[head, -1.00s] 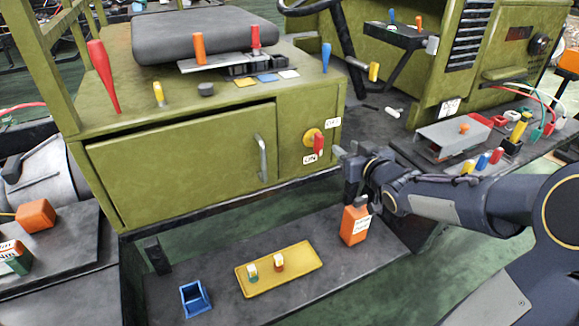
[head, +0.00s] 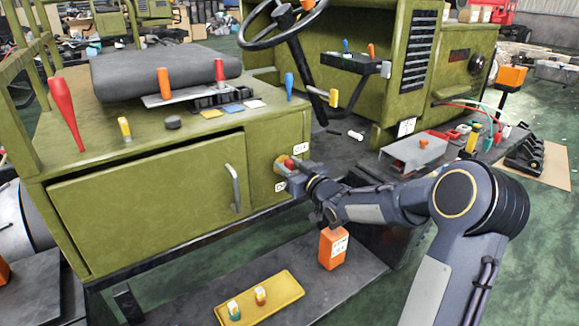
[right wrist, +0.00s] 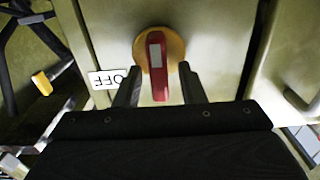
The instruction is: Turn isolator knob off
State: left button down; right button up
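The isolator knob (head: 289,164) has a red handle on a round yellow base, on the green cabinet's front. The right wrist view shows its red handle (right wrist: 158,68) with a pale stripe. An OFF label (head: 300,148) is above right of the knob; an ON label (head: 280,187), partly hidden, is below it. My right gripper (head: 296,172) is at the knob. In the right wrist view its fingers (right wrist: 159,86) are apart, one on each side of the handle's lower end, with visible gaps. Contact is not visible. My left gripper is not in view.
The cabinet door handle (head: 233,188) is left of the knob. An orange bottle (head: 332,250) and a yellow tray (head: 262,302) are on the dark shelf below. A grey box (head: 415,150) stands on the surface to the right.

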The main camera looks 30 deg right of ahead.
grip_shut()
jog(key=shift+f+n+b, duration=0.15)
jog(key=shift+n+b, duration=0.35)
jog(key=shift+b, duration=0.3)
jog(key=shift+a+f+n+b, duration=0.25)
jog(key=shift+n+b, duration=2.3)
jog(key=shift+n, duration=0.3)
jog(key=shift+a+f+n+b, duration=0.2)
jog(key=shift+a+n+b, duration=0.1)
jog(key=shift+n+b, duration=2.35)
jog(key=shift+a+f+n+b, duration=0.25)
jog(key=shift+n+b, duration=2.15)
jog(key=shift+n, duration=0.6)
